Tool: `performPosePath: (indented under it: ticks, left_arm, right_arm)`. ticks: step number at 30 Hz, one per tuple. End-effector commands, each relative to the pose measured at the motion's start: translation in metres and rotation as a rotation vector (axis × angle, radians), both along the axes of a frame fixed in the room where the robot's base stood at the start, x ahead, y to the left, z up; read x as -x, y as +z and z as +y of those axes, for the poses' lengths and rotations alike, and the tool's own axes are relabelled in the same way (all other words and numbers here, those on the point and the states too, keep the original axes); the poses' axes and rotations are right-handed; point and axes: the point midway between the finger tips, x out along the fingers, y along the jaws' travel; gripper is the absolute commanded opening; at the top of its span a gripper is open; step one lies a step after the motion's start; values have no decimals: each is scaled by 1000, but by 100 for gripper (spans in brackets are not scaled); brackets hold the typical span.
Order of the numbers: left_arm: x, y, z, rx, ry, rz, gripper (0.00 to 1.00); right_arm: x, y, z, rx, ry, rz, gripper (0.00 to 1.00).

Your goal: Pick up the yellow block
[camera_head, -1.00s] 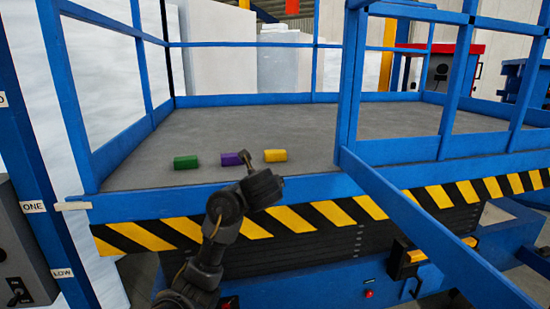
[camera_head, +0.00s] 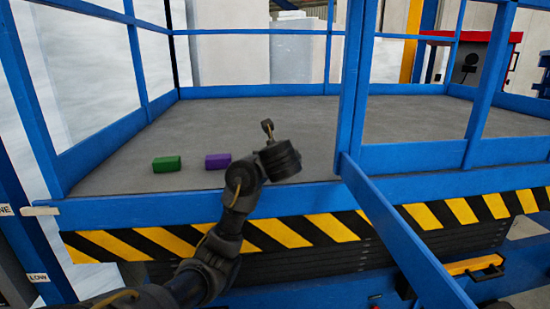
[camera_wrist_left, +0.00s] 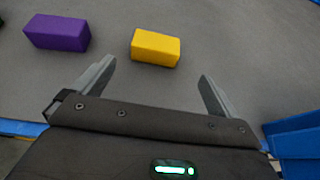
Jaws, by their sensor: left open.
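The yellow block (camera_wrist_left: 155,47) lies on the grey platform (camera_head: 400,120), just ahead of my open left gripper (camera_wrist_left: 158,71) and between the lines of its two fingers. The jaws are empty. In the head view my left gripper (camera_head: 268,128) is over the platform's front part, and the yellow block is hidden behind my wrist. The purple block (camera_head: 218,161) lies to the left of the gripper; it also shows in the left wrist view (camera_wrist_left: 57,33). My right gripper is in neither view.
A green block (camera_head: 167,164) lies left of the purple one. A blue rail (camera_head: 120,140) bounds the platform on the left. A blue post (camera_head: 352,90) stands to the right of my gripper. The platform's middle and back are clear.

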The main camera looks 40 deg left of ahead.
Motion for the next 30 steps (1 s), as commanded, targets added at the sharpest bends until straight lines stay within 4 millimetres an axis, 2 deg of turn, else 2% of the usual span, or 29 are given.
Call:
performPosePath:
  ticks: [8,19,25,30]
  left_arm:
    - [-25,-14,29,-3,6,3,98]
    - [-40,-20,39,-3,1,2,98]
    - [-60,-25,60,-5,3,3,98]
    - [-71,-33,68,-2,0,2,98]
  right_arm:
    - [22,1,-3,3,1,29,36]
    - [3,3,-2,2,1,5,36]
    - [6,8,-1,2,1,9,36]
    - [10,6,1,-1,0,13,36]
